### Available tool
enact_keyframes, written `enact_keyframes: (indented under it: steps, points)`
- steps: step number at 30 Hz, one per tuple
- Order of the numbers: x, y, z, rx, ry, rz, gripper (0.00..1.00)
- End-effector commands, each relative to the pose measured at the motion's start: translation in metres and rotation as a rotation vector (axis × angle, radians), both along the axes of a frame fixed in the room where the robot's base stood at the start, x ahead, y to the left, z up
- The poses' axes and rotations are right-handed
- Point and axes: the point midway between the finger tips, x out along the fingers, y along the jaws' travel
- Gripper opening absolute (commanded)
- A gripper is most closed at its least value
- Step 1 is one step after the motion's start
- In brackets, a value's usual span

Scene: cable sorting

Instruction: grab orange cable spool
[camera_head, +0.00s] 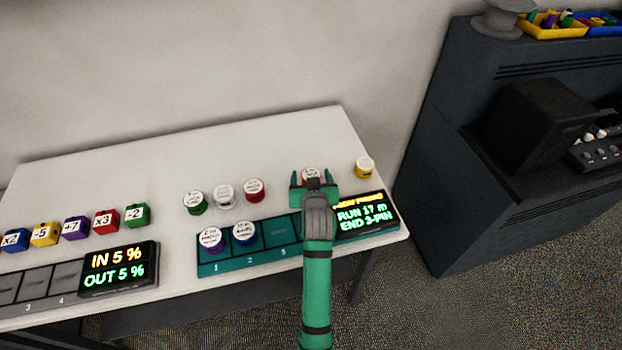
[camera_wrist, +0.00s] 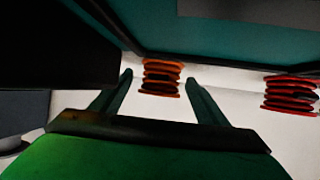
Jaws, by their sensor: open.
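The orange cable spool (camera_head: 311,173) stands on the white table, mostly hidden behind my gripper in the head view; its white labelled top shows between the fingers. In the wrist view the orange spool (camera_wrist: 162,77) shows its ribbed side, just beyond and between the two fingertips. My gripper (camera_head: 313,176) is open and empty, with one finger to each side of the spool's line. It also shows in the wrist view (camera_wrist: 160,82). I cannot tell whether the fingers reach around the spool.
A red spool (camera_head: 253,190), a white spool (camera_head: 224,195) and a green spool (camera_head: 194,203) stand to the left; a yellow spool (camera_head: 364,168) to the right. The teal slot tray (camera_head: 281,230) holds two labelled spools. A display (camera_head: 362,214) sits at its right end.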

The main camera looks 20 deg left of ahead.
Motion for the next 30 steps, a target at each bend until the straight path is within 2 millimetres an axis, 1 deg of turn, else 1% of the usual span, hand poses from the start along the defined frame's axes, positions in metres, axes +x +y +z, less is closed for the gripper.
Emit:
enact_keyframes:
  steps: [3, 4, 5, 6, 8, 9, 10, 18, 22, 26, 29, 30]
  points:
    - [0.0, 0.0, 0.0, 0.0, 0.0, 0.0, 0.68]
    - [0.0, 0.0, 0.0, 0.0, 0.0, 0.0, 0.63]
    - [0.0, 0.0, 0.0, 0.0, 0.0, 0.0, 0.56]
    - [0.0, 0.0, 0.0, 0.0, 0.0, 0.0, 0.46]
    - [0.0, 0.0, 0.0, 0.0, 0.0, 0.0, 0.32]
    - [0.0, 0.0, 0.0, 0.0, 0.0, 0.0, 0.22]
    - [0.0, 0.0, 0.0, 0.0, 0.0, 0.0, 0.2]
    - [0.0, 0.0, 0.001, 0.0, -0.001, 0.0, 0.2]
    - [0.0, 0.0, 0.006, 0.0, -0.002, 0.0, 0.2]
    - [0.0, 0.0, 0.019, 0.0, -0.003, 0.001, 0.2]
    - [0.0, 0.0, 0.035, 0.001, -0.005, 0.0, 0.2]
    - [-0.007, -0.001, 0.041, 0.002, -0.005, 0.0, 0.2]
